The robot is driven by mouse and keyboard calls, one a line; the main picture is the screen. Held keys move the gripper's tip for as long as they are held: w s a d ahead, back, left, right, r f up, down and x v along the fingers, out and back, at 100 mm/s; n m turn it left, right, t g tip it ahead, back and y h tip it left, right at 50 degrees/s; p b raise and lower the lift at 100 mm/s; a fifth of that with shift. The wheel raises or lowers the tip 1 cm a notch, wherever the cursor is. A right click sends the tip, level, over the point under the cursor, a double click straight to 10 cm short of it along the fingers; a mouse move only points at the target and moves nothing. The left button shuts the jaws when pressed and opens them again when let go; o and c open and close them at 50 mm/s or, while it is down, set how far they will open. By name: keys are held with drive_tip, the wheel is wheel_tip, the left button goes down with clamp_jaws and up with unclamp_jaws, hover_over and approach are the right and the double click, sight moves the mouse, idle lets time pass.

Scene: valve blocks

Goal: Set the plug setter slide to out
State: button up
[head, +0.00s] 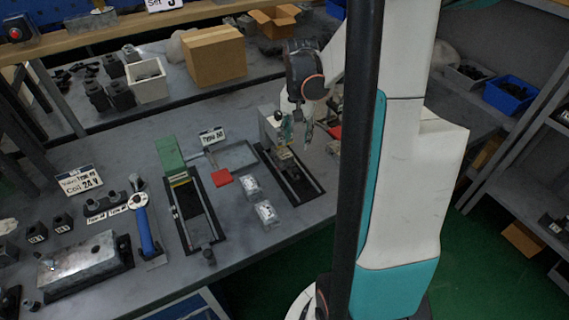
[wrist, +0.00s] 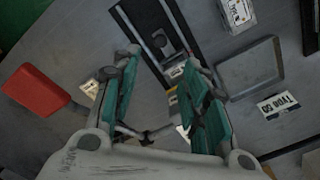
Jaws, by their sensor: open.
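The plug setter appears to be the fixture with a grey upright block (head: 271,125) and a dark railed base (head: 303,190) on the bench. My gripper (head: 296,142) hangs over its far end, fingers pointing down. In the wrist view my gripper (wrist: 161,62) is open, its two teal fingers apart with nothing held. Between and beyond the fingertips lies the dark rail with a small slide part (wrist: 160,40) on it. Contact between the fingers and the slide cannot be told. The near part of the fixture is partly hidden by my fingers.
A similar fixture with a green block (head: 169,152) stands to the left. Between them are a grey tray (head: 240,153), a red piece (head: 221,178) and clear packs (head: 266,213). A cardboard box (head: 214,57) stands behind.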

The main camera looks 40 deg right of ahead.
sight(296, 170)
wheel_tip(296, 170, down, 13)
drive_tip(key=b, duration=0.4)
drive_tip(key=shift+f+b, duration=0.2)
drive_tip(key=shift+b, duration=0.2)
clamp_jaws()
